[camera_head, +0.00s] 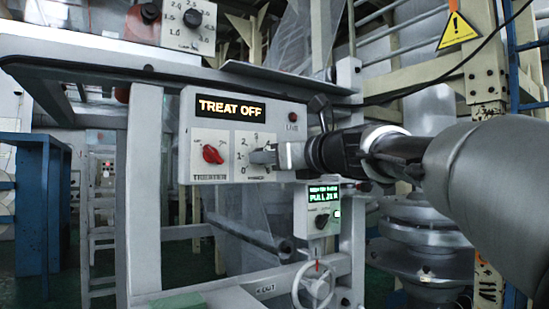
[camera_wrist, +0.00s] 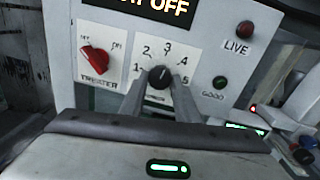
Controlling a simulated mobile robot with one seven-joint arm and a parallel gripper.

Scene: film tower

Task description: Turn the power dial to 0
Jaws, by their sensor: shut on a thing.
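The power dial (camera_wrist: 160,78) is a black knob on a white plate with numbers around it, on the grey treater panel (camera_head: 188,112). In the wrist view its pointer appears to be near the top, but the exact number is hard to tell. My gripper (camera_wrist: 159,84) has its two fingers on either side of the dial, shut on it. In the head view my gripper (camera_head: 264,157) reaches the dial from the right and hides most of it. A display (camera_head: 230,107) above reads TREAT OFF.
A red treater switch (camera_wrist: 95,60) sits left of the dial. A LIVE lamp (camera_wrist: 245,29) and a green GOOD lamp (camera_wrist: 220,82) are to its right. Below the panel are a small green display box (camera_head: 318,207) and a handwheel (camera_head: 314,286).

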